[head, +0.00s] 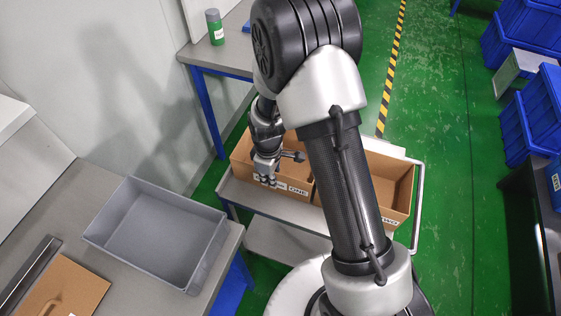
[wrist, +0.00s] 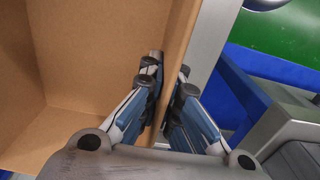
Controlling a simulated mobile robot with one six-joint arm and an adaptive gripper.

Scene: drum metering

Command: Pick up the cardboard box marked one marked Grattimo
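Two open cardboard boxes stand side by side on a cart. The right cardboard box (head: 396,190) also bears a small label and is partly hidden behind my arm. My gripper (head: 267,180) is at the left box's front wall. In the wrist view my gripper (wrist: 168,88) has its fingers on both sides of a cardboard wall (wrist: 182,35), close against it, with the box's empty inside (wrist: 95,60) at left.
The cart (head: 240,195) stands on the green floor beside a grey bench. An empty grey tray (head: 150,235) and a flat cardboard piece (head: 70,290) lie on the bench. A table with a green bottle (head: 215,28) is behind. Blue crates (head: 530,110) stand at right.

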